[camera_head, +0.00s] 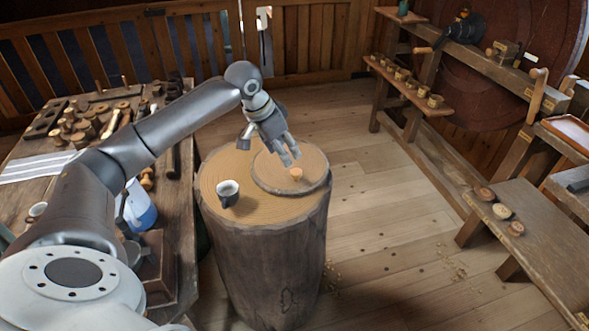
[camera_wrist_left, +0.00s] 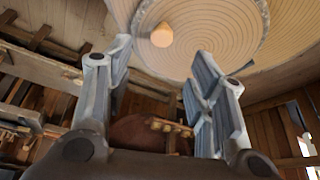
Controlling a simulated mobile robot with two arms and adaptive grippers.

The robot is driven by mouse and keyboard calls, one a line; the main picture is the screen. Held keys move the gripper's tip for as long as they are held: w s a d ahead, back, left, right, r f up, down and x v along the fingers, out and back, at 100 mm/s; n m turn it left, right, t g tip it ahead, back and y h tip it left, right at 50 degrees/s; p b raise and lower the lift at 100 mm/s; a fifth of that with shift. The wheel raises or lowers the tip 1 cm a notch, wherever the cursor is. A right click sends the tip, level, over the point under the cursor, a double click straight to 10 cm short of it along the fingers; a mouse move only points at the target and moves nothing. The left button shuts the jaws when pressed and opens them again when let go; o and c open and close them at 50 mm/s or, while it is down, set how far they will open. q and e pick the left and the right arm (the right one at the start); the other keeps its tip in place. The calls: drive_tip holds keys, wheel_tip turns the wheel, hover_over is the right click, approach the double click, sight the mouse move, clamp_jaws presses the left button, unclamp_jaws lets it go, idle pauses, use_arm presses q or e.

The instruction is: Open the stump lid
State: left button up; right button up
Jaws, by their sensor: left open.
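The wooden stump (camera_head: 265,260) stands upright on the floor in the middle of the head view. Its round lid (camera_head: 315,180) lies flat on the top, toward the back right, with a dark rim around it. A small light orange knob (camera_head: 296,173) stands on the lid. My left gripper (camera_head: 289,158) is just above and behind the knob, fingers spread and empty. In the left wrist view the knob (camera_wrist_left: 162,35) shows beyond the fingertips of the open gripper (camera_wrist_left: 160,52), apart from them. My right gripper does not show.
A cluttered workbench (camera_head: 25,195) is at the left under my arm. A low bench (camera_head: 550,240) is at the right.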

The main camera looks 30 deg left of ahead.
sight(296, 172)
use_arm(q)
drive_tip(key=p+x, duration=0.1)
drive_tip(key=x, duration=0.9)
drive_tip(key=shift+w+a+f, duration=0.1)
drive_tip(key=shift+w+f, duration=0.1)
clamp_jaws()
